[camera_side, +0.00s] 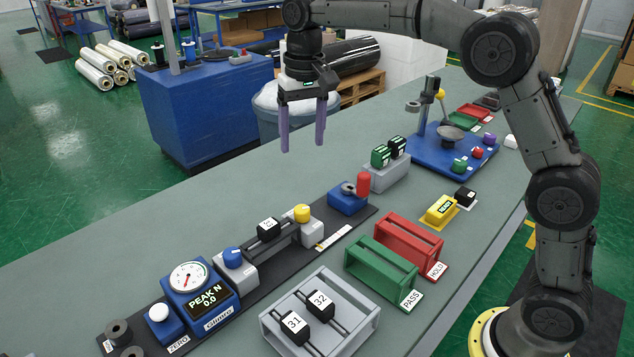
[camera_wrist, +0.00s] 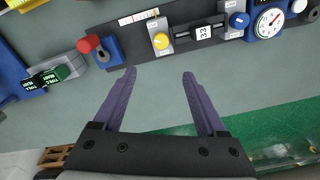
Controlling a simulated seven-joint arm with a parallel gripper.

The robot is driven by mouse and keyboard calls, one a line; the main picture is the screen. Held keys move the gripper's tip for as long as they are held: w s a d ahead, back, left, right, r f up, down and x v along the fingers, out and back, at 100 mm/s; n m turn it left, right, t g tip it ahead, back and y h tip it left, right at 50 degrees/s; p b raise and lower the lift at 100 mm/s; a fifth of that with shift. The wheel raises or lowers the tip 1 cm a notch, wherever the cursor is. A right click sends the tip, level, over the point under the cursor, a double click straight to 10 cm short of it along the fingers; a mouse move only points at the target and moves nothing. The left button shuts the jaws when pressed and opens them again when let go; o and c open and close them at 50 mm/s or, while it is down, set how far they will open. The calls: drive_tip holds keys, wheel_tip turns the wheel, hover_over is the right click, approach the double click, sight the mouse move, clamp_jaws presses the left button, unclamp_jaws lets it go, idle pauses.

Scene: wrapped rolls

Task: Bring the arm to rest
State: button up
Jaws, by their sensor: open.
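My gripper (camera_side: 303,143) hangs above the far edge of the grey-green bench, its two purple fingers pointing down and apart. In the wrist view my gripper (camera_wrist: 157,75) shows an empty gap between the fingers, with only bare bench beyond. My dark grey arm (camera_side: 497,50) arches from its base at the lower right up and across to the gripper. Nothing touches the fingers in either view.
A tester with a dial gauge (camera_side: 188,276) and a block marked 33 (camera_side: 268,229) stand below the gripper. A grey tray (camera_side: 364,318) holds blocks 31 and 32. Green PASS (camera_side: 382,270) and red HOLD (camera_side: 409,240) racks look empty. Bench left of the gripper is clear.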

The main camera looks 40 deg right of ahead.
drive_tip(key=s+d+r+t, duration=0.2)
drive_tip(key=s+r, duration=0.3)
drive_tip(key=s, duration=0.4)
drive_tip(key=s+d+r+t, duration=0.15)
drive_tip(key=s+r, duration=0.25)
drive_tip(key=s, duration=0.6)
drive_tip(key=s+d+f+n+t, duration=0.1)
drive_tip(key=s+f+n, duration=0.3)
drive_tip(key=s+f, duration=0.8)
drive_tip(key=shift+s+d+f, duration=0.2)
drive_tip(key=shift+s+d, duration=0.15)
drive_tip(key=shift+s, duration=0.1)
drive_tip(key=shift+t, duration=0.25)
